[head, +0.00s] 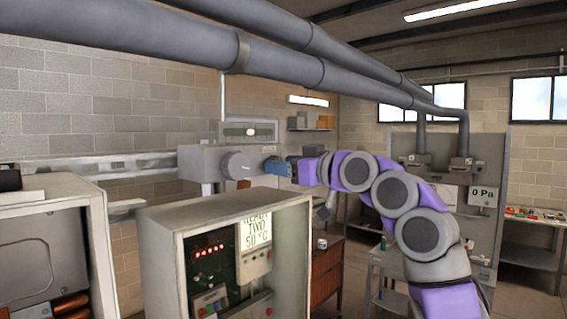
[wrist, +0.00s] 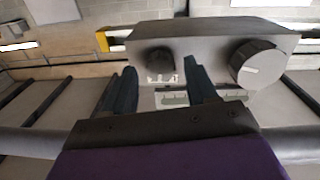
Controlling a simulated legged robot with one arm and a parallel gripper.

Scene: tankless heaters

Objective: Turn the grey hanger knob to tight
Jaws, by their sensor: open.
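A grey box (head: 205,163) hangs in the middle of the head view, and it also shows in the wrist view (wrist: 215,40). In the wrist view it carries a large round grey knob (wrist: 257,62) with a white mark at the right, and a smaller dark knob (wrist: 160,59) at the left. The large knob also shows in the head view (head: 237,165). My gripper (wrist: 160,66) is open, its two dark blue fingers on either side of the small knob. I cannot tell whether they touch it. In the head view my gripper (head: 270,165) hides the small knob.
Thick grey pipes (head: 260,50) run overhead. A heater cabinet (head: 160,245) with a lit display (head: 256,231) stands below the box. Another open cabinet (head: 75,190) is at the left. A grey panel with a pressure readout (head: 482,194) stands at the right.

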